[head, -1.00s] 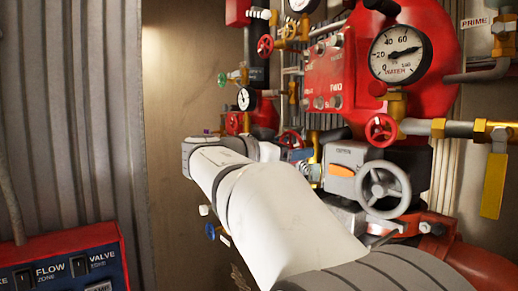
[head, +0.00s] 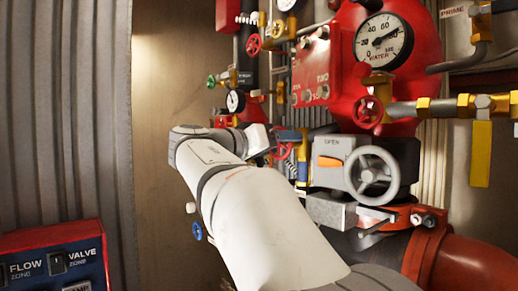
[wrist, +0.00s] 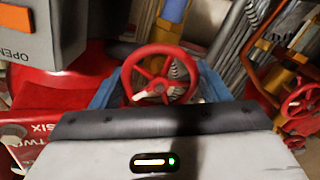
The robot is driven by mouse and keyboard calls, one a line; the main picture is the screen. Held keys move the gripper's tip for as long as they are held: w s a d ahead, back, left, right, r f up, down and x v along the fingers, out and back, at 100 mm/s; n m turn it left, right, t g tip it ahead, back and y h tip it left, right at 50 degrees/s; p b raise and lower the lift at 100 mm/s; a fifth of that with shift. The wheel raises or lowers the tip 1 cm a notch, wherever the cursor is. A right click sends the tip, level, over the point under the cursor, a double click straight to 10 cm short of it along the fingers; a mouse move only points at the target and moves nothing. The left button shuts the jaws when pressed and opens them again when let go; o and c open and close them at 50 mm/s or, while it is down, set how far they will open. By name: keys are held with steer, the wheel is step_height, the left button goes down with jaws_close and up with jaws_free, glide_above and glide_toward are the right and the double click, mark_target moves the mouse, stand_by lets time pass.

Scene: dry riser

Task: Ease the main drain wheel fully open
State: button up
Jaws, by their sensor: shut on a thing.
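A red spoked handwheel (wrist: 160,76), which I take to be the main drain wheel, sits upper middle in the wrist view. My gripper (wrist: 157,84) is shut on it, with a blue finger on each side of the rim. A pale mark shows on one spoke, and a coiled stem is partly seen behind it. In the head view the wheel (head: 284,151) is small and partly hidden behind my wrist and gripper (head: 290,138). How far it is turned cannot be told.
A grey gearbox (head: 335,165) marked OPEN, with an orange indicator and grey handwheel (head: 371,173), stands close right of my gripper in the head view. Another red wheel (wrist: 302,101) is at the wrist view's right. A blue-red panel (head: 55,262) stands lower left.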

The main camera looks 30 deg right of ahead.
stand_by(0.3)
steer(key=o, duration=1)
steer(key=a, duration=0.2)
steer(key=a+b, duration=0.1)
steer(key=a, duration=0.2)
steer(key=a+b, duration=0.1)
steer(key=a, duration=0.1)
steer(key=shift+s+a, duration=0.3)
steer(key=shift+a, duration=0.1)
